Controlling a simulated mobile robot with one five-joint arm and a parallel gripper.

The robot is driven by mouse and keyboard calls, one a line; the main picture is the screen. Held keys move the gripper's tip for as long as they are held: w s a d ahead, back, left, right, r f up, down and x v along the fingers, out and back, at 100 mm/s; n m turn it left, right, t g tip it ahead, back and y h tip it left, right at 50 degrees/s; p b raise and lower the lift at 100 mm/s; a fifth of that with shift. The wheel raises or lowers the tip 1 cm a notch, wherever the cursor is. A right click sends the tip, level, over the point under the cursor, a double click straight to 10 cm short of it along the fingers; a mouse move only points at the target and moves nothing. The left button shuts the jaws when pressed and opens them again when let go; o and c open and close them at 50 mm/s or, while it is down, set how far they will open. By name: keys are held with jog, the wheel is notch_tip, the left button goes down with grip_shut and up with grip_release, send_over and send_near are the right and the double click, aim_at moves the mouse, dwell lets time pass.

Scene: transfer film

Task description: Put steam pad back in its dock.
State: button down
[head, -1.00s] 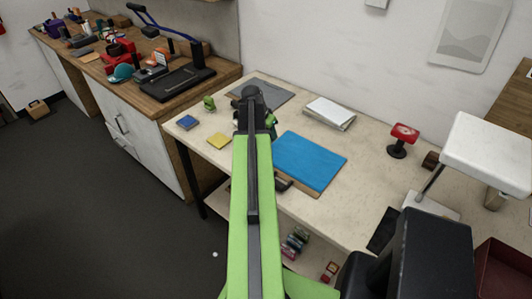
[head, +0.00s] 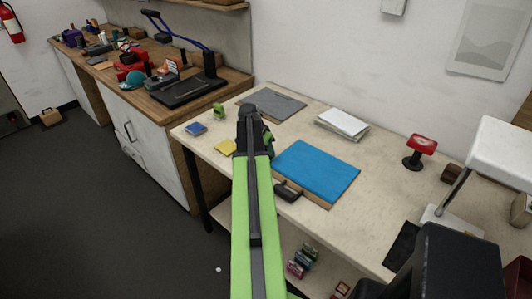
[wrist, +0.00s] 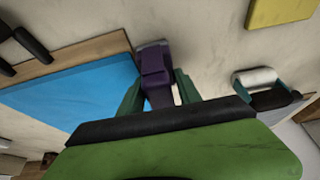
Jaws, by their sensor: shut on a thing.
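My gripper (wrist: 159,91) has green fingers on both sides of a purple block (wrist: 155,68) with a grey end, and is shut on it. The purple block seems to be the steam pad, but its shape is only partly visible. In the head view my arm hides it; only the wrist end of my arm and a bit of green finger show, left of the blue sheet. In the wrist view the block is over the pale worktable, beside the blue sheet's board. I cannot make out for certain which thing is the dock.
The blue sheet (head: 317,170) lies on a board, with a black-handled tool (head: 288,191) at its near edge. A yellow pad (head: 225,147), blue pad (head: 195,128), small green item (head: 219,111), grey mat (head: 272,104), white stack (head: 342,124) and red-topped stand (head: 420,146) are around the table (head: 385,185).

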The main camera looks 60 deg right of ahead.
jog(key=shift+f, duration=0.2)
jog(key=c, duration=0.8)
grip_release()
jog(key=shift+r, duration=0.1)
jog(key=shift+c, duration=0.2)
jog(key=p+v, duration=1.1)
jog(key=v, duration=0.1)
jog(key=shift+r, duration=0.15)
